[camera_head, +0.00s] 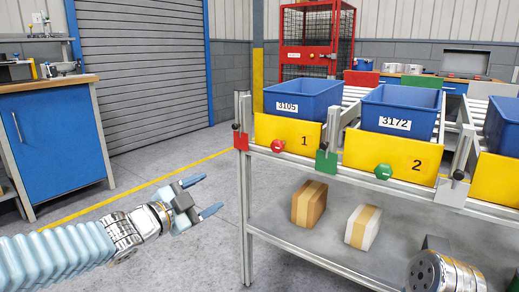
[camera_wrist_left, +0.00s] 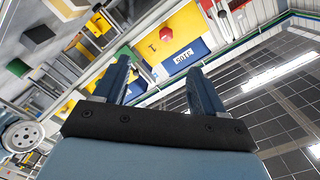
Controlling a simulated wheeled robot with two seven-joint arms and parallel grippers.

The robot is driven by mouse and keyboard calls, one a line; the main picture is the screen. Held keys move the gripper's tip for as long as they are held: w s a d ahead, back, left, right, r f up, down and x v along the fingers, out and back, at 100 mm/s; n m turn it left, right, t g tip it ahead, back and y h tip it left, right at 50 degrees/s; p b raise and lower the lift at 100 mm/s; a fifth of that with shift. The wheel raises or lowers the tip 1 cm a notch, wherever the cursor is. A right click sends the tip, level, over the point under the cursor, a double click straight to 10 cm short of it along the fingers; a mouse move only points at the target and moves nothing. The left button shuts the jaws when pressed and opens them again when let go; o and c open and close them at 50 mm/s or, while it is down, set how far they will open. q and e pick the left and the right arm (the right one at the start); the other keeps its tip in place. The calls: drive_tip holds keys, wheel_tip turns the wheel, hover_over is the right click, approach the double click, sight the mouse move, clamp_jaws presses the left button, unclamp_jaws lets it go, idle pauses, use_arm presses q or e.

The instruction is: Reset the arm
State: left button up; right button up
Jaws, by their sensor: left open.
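My left gripper (camera_head: 205,196) is at the lower left in the head view, with its arm coming in from the left. Its two blue fingers are spread apart with nothing between them. It hangs in free space left of the rack, touching nothing. In the left wrist view the two fingers (camera_wrist_left: 160,88) also stand apart and empty, with the rack behind them. A round metal part (camera_head: 445,272) of my other arm shows at the bottom right; its gripper is out of view.
The rack (camera_head: 245,190) holds blue bins labelled 3105 (camera_head: 300,101) and 3172 (camera_head: 400,112) behind yellow panels. A brown box (camera_head: 304,205) and a white box (camera_head: 358,229) lie on its lower shelf. A blue cabinet (camera_head: 60,140) stands left. The floor between is clear.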

use_arm(q)
wheel_tip(320, 180, down, 24)
drive_tip(key=s+n+g+y+p, duration=0.1)
drive_tip(key=n+g+y+p, duration=0.35)
drive_tip(key=n, duration=0.55)
drive_tip(key=s+f+n+g+p, duration=0.3)
drive_tip(key=s+f+n+g, duration=0.1)
drive_tip(key=s+f, duration=0.6)
drive_tip(key=s+f+n+g+y+p, duration=0.1)
drive_tip(key=s+f+n+g+p, duration=0.2)
drive_tip(key=s+f, duration=0.6)
drive_tip(key=s+n+g, duration=0.1)
drive_tip(key=s+g, duration=0.1)
drive_tip(key=s, duration=0.3)
drive_tip(key=shift+d+f, duration=0.35)
drive_tip(key=shift+d, duration=0.05)
